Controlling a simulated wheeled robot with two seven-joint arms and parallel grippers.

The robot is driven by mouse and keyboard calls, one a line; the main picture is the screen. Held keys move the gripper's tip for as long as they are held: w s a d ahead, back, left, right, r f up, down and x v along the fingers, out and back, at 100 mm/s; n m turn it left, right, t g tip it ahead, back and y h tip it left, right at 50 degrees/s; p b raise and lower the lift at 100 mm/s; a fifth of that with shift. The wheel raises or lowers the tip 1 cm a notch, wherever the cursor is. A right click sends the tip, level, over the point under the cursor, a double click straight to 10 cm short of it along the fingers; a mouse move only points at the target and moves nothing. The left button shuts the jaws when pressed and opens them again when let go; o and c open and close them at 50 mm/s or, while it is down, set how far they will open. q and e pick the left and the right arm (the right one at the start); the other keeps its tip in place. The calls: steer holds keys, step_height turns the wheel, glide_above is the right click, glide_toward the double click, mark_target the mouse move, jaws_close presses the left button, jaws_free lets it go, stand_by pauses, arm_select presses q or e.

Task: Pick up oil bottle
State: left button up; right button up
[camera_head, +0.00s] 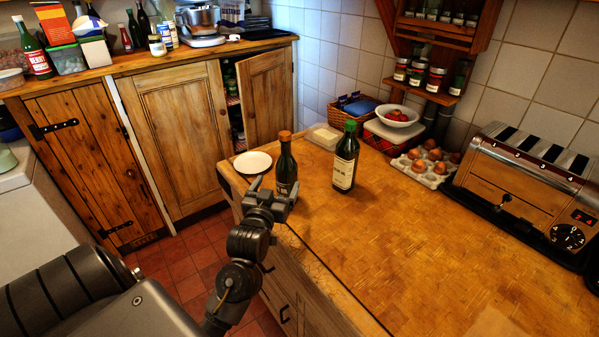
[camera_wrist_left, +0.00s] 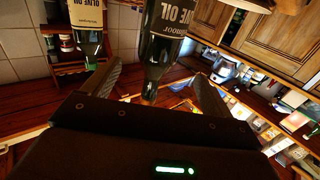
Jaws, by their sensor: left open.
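A dark oil bottle with an orange-brown cap (camera_head: 286,166) stands upright near the counter's left edge. A second dark bottle with a green cap and pale label (camera_head: 345,160) stands to its right. My left gripper (camera_head: 272,196) is open right in front of the brown-capped bottle and hides its lower part. In the left wrist view, which looks upside down, a dark bottle with an olive oil label (camera_wrist_left: 164,45) shows between the spread fingers of the left gripper (camera_wrist_left: 155,74). Contact cannot be told. Another labelled bottle (camera_wrist_left: 87,18) is at the upper left. My right gripper is not in view.
A white plate (camera_head: 253,163) lies just behind and left of the brown-capped bottle. An egg tray (camera_head: 418,176), a white bowl (camera_head: 397,116) and a toaster (camera_head: 525,185) line the back right. The wooden counter (camera_head: 420,255) is clear in front.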

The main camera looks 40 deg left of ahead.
mark_target(283, 173)
arm_select(q)
steer(key=shift+w+a+r, duration=0.1)
steer(key=shift+w+a, duration=0.05)
steer(key=shift+w, duration=0.1)
steer(key=p+x, duration=0.1)
steer(key=x, duration=0.3)
steer(key=shift+w+r, duration=0.1)
steer(key=shift+w, duration=0.5)
steer(key=shift+a, duration=0.1)
steer(key=shift+w, duration=0.25)
steer(key=p+x, duration=0.2)
steer(key=x, duration=0.1)
steer(key=shift+w+a, duration=0.2)
steer(key=shift+w, duration=0.2)
steer(key=shift+w+a, duration=0.2)
steer(key=shift+w, duration=0.2)
steer(key=shift+c, duration=0.8)
steer(key=c, duration=1.5)
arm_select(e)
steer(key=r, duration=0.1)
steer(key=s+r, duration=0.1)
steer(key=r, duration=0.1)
